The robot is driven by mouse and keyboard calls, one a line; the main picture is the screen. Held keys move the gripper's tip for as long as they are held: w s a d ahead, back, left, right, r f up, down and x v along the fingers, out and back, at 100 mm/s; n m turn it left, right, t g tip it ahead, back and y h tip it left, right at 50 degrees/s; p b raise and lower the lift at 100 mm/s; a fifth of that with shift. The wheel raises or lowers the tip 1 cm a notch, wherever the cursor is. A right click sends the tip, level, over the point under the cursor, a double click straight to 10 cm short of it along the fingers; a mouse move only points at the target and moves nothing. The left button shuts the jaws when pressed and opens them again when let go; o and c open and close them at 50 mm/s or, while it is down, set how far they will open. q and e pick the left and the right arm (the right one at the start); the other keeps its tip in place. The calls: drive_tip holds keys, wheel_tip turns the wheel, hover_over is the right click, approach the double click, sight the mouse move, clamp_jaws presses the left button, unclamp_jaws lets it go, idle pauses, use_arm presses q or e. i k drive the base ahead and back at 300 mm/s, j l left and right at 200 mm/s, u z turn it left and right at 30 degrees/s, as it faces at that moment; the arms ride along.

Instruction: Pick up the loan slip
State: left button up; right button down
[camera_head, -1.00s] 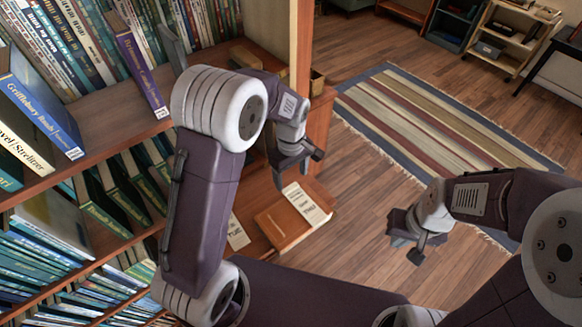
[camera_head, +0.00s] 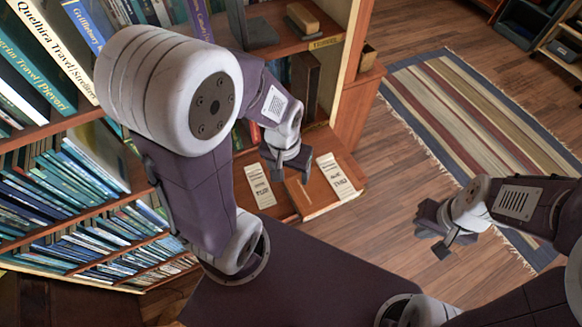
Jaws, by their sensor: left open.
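Two pale printed slips lie on the low brown surface by the bookcase. One slip (camera_head: 260,186) lies flat at the left; the other slip (camera_head: 337,176) lies on a brown book or board (camera_head: 312,190) to its right. Their print is too small to read, so I cannot tell which is the loan slip. My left gripper (camera_head: 287,168) is open and empty, above the space between the two slips. I cannot tell its exact height. My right gripper (camera_head: 436,232) is open and empty over the floor at the right.
A bookcase full of books (camera_head: 95,180) fills the left. A shelf above the slips holds a dark bookend (camera_head: 262,33) and a wooden block (camera_head: 302,18). Upright books stand behind my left gripper. A striped rug (camera_head: 470,120) lies on open wooden floor at the right.

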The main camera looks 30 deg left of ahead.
sight(264, 198)
drive_tip(key=k, duration=1)
